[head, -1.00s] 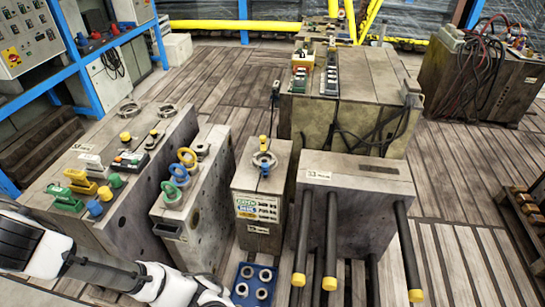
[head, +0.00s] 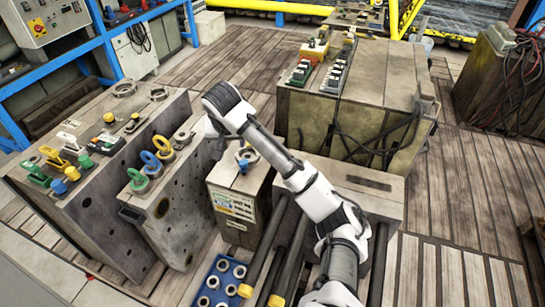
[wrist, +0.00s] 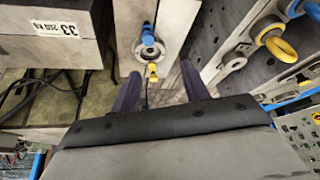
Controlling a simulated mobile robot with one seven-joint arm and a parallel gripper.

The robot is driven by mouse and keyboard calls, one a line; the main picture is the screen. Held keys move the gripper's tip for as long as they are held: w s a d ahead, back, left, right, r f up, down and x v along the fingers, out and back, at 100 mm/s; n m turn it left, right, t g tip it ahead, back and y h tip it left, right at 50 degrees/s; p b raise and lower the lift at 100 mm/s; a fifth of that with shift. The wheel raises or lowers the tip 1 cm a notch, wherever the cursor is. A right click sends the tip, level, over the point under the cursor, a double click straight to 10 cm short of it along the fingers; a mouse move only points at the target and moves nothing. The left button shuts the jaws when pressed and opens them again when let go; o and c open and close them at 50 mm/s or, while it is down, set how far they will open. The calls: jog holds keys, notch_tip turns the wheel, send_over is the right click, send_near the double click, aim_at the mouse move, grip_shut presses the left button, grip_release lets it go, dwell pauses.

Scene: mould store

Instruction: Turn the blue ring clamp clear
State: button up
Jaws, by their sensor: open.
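A narrow grey mould block (head: 233,203) stands in the middle of the head view. On its top is a metal ring with a small blue ring clamp (head: 243,166) at its near edge. In the wrist view the blue ring clamp (wrist: 148,33) lies above the ring (wrist: 148,49), and a yellow clamp (wrist: 152,73) lies below it. My gripper (wrist: 160,86) is open and empty, its two dark fingers pointing toward the block top. The yellow clamp appears between the fingers; the blue clamp is beyond them. In the head view my arm hides the fingers.
Blocks with yellow and blue lifting eyes (head: 149,158) stand to the left. A blue tray (head: 223,278) of bushings lies in front. A larger block (head: 350,95) stands behind.

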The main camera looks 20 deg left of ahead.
jog(key=d, duration=0.2)
send_near(242, 162)
jog(key=shift+h, duration=0.4)
jog(key=x, duration=0.8)
jog(key=shift+a, duration=0.25)
jog(key=shift+c, duration=0.4)
jog(key=c, duration=0.9)
jog(key=shift+r+p, duration=0.1)
jog(key=shift+p, duration=0.2)
